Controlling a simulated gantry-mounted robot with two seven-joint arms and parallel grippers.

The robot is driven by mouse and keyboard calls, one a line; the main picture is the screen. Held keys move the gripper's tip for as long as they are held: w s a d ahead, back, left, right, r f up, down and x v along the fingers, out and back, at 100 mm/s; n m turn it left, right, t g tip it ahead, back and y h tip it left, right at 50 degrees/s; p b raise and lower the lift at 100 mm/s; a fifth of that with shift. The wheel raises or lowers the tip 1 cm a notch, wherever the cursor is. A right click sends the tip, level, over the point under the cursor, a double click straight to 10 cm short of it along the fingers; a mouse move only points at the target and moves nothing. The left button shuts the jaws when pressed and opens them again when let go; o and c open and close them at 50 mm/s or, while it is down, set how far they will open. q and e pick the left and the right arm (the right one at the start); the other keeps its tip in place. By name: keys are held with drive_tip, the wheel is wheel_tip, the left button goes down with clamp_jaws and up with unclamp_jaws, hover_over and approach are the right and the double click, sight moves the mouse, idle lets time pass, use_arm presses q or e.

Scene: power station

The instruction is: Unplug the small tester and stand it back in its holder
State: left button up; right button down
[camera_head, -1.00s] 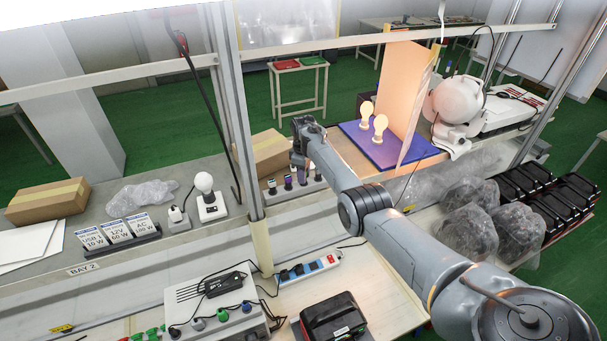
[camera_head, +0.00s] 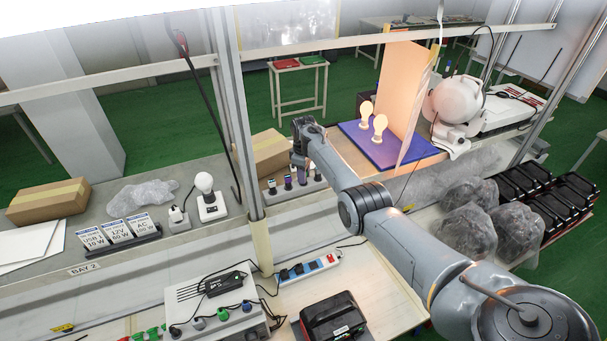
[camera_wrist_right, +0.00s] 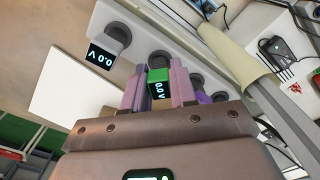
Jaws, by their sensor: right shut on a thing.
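My right gripper (camera_head: 297,168) reaches down over a pale strip (camera_head: 273,191) that holds several small dark devices. In the right wrist view its fingers (camera_wrist_right: 157,88) are shut on a small green tester (camera_wrist_right: 158,76), whose dark display (camera_wrist_right: 159,90) reads 0.0 V. The tester sits over the pale strip (camera_wrist_right: 183,56), right by a dark round piece (camera_wrist_right: 160,58). I cannot tell whether it is seated or just clear. A dark tester (camera_wrist_right: 102,57), also reading 0.0 V, stands along the strip. My left gripper is out of view.
A cardboard box (camera_head: 272,152) stands close behind the strip, and an upright post (camera_head: 243,130) is to its left. A lit bulb display (camera_head: 390,150) is on the right. A power strip (camera_head: 309,267) and a grey unit (camera_head: 215,312) with coloured plugs are in front.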

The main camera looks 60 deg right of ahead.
drive_tip(key=shift+f, duration=0.1)
drive_tip(key=c, duration=0.8)
unclamp_jaws()
